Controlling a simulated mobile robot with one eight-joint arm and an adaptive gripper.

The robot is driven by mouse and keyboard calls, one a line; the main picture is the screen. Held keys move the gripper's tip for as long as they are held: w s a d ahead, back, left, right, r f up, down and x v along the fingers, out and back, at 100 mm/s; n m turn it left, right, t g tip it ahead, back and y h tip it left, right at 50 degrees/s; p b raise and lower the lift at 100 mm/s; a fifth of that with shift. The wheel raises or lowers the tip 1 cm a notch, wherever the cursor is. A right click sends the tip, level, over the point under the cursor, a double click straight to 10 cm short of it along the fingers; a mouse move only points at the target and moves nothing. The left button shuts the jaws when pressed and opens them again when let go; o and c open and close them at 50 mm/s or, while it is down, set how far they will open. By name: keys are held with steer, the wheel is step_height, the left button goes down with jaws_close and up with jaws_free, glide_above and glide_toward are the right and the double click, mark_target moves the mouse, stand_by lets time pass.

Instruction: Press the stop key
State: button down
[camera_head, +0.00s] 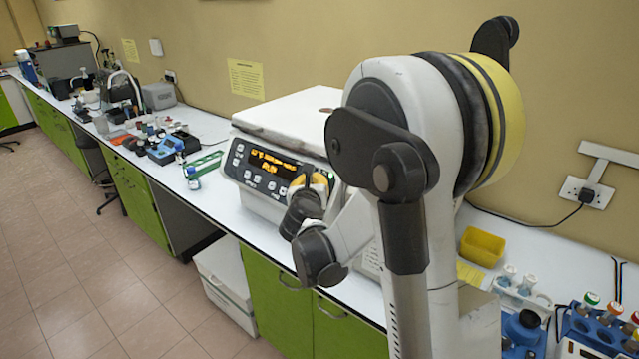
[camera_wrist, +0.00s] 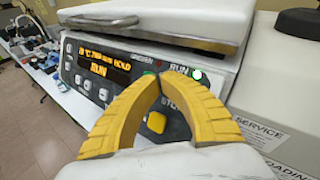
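A white benchtop machine (camera_head: 290,118) with a dark front panel stands on the bench; its panel (camera_wrist: 80,75) fills the middle of the wrist view. Its lit orange display (camera_wrist: 91,65) shows a line ending in "HOLD" with "RUN" below. A yellow key (camera_wrist: 156,122) shows between my fingers, near lettering that starts "STO"; my right finger hides the rest. The gripper also shows in the head view (camera_head: 318,180).
Small dark keys (camera_wrist: 88,84) lie below the display. A green rack (camera_head: 205,163) and a small bottle (camera_head: 193,178) stand left of the machine. A yellow tray (camera_head: 482,246) and a blue tube rack (camera_head: 590,335) are at the right. The floor (camera_head: 100,270) before the bench is clear.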

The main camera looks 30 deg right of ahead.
steer(key=shift+w+d+f, duration=0.1)
steer(key=shift+d+f, duration=0.15)
steer(key=shift+d, duration=0.05)
stand_by(0.6)
steer(key=shift+s+a+r, duration=0.25)
steer(key=shift+a+r, duration=0.25)
steer(key=shift+a, duration=0.15)
steer(key=a+r, duration=0.1)
steer(key=s+a+p, duration=0.1)
steer(key=a+r, duration=0.1)
steer(key=a, duration=0.1)
steer(key=shift+s+r+p, duration=0.25)
steer(key=shift+r+p, duration=0.1)
stand_by(0.7)
